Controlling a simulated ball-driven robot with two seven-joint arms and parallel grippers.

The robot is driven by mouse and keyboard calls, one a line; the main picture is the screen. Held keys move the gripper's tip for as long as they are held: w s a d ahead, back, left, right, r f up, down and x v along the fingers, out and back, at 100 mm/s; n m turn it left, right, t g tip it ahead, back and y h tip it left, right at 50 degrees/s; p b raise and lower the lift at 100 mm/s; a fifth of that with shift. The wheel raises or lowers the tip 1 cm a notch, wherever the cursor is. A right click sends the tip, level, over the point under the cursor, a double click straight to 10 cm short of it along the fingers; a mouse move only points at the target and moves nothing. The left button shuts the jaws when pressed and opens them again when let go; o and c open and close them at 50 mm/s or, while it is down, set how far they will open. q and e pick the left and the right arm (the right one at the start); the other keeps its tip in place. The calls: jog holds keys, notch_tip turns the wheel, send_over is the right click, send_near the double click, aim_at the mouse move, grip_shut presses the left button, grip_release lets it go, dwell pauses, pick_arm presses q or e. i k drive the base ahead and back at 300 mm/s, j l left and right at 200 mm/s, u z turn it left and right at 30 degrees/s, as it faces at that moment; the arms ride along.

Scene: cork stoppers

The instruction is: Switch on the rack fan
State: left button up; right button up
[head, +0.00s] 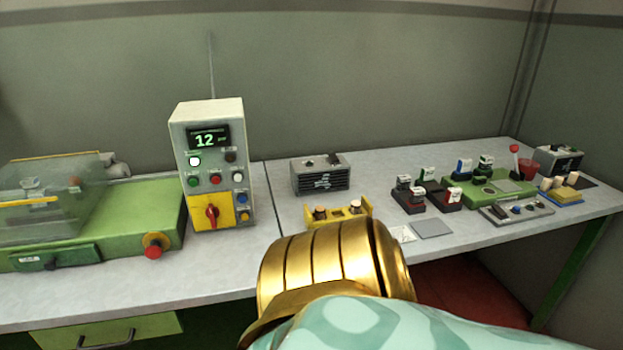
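A grey box with a dark vented front (320,176) stands on the bench behind a yellow rack (333,212). Small dark parts sit on its top. A similar grey box (559,160) stands at the far right end of the bench. No label is readable, so I cannot tell which one is the rack fan, or any switch position. Neither of my grippers is in view. A gold and mint part of my arm fills the bottom middle and hides the bench's front edge there.
A control box with a lit "12" display (208,165) and a green machine (115,215) stand on the left. A green fixture (488,188), a yellow-blue block (562,194) and small dark blocks crowd the right. The bench (268,238) is bare between control box and rack.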

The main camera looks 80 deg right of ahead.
aim_at(333, 157)
jog(key=z, duration=3.3)
